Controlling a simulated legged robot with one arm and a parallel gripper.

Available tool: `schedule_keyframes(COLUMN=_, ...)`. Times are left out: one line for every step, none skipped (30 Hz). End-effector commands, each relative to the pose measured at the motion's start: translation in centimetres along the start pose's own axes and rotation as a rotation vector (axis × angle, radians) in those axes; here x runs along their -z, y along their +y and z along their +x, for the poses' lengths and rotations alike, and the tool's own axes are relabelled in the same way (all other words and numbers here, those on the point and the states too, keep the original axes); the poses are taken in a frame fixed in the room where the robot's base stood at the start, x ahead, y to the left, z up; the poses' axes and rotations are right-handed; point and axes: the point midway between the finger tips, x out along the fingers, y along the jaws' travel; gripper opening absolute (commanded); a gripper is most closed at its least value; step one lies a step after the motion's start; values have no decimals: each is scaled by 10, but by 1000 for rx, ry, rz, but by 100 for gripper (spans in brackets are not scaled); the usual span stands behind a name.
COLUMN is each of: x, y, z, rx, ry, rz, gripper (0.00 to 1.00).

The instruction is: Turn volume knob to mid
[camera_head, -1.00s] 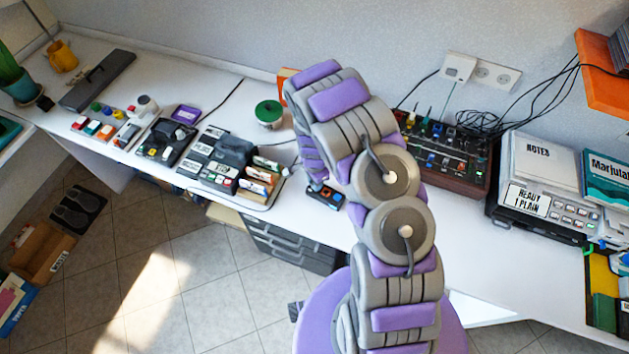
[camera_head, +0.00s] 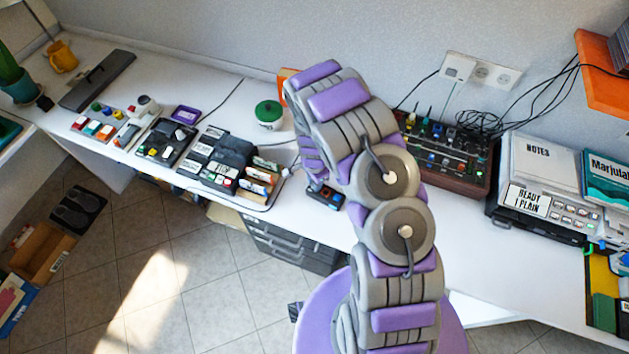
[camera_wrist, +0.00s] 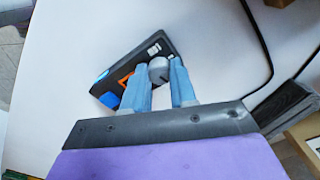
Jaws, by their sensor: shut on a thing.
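A small black device (camera_head: 326,196) with blue and orange markings lies near the front edge of the white desk, just below my bent arm in the head view. In the wrist view the black device (camera_wrist: 117,83) lies tilted across the picture. Its round grey knob (camera_wrist: 159,70) sits between the two blue fingertips of my gripper (camera_wrist: 164,80). The fingers are shut on the knob, one on each side. The knob's lower side and part of the device are hidden by the fingers.
The white desk (camera_head: 480,250) is clear right of the device. A mixer box (camera_head: 445,155) with many knobs stands behind my arm. A tray of cartridges (camera_head: 235,165) lies to the left. A green-lidded jar (camera_head: 269,113) stands behind. A black cable (camera_wrist: 262,45) runs nearby.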

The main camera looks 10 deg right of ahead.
Motion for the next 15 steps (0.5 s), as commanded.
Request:
schedule_keyframes(x=0, y=0, z=0, rx=0, ry=0, rz=0, gripper=0)
schedule_keyframes(x=0, y=0, z=0, rx=0, ry=0, rz=0, gripper=0)
schedule_keyframes(x=0, y=0, z=0, rx=0, ry=0, rz=0, gripper=30)
schedule_keyframes(x=0, y=0, z=0, rx=0, ry=0, rz=0, gripper=33)
schedule_keyframes(x=0, y=0, z=0, rx=0, ry=0, rz=0, gripper=36)
schedule_keyframes(x=0, y=0, z=0, rx=0, ry=0, rz=0, gripper=40)
schedule_keyframes(x=0, y=0, z=0, rx=0, ry=0, rz=0, gripper=42)
schedule_keyframes(x=0, y=0, z=0, rx=0, ry=0, rz=0, gripper=45)
schedule_keyframes(x=0, y=0, z=0, rx=0, ry=0, rz=0, gripper=49)
schedule_keyframes(x=0, y=0, z=0, rx=0, ry=0, rz=0, gripper=52)
schedule_keyframes(x=0, y=0, z=0, rx=0, ry=0, rz=0, gripper=53)
schedule_keyframes(x=0, y=0, z=0, rx=0, ry=0, rz=0, gripper=53)
schedule_keyframes(x=0, y=0, z=0, rx=0, ry=0, rz=0, gripper=53)
schedule_keyframes(x=0, y=0, z=0, rx=0, ry=0, rz=0, gripper=53)
schedule_keyframes(x=0, y=0, z=0, rx=0, ry=0, rz=0, gripper=53)
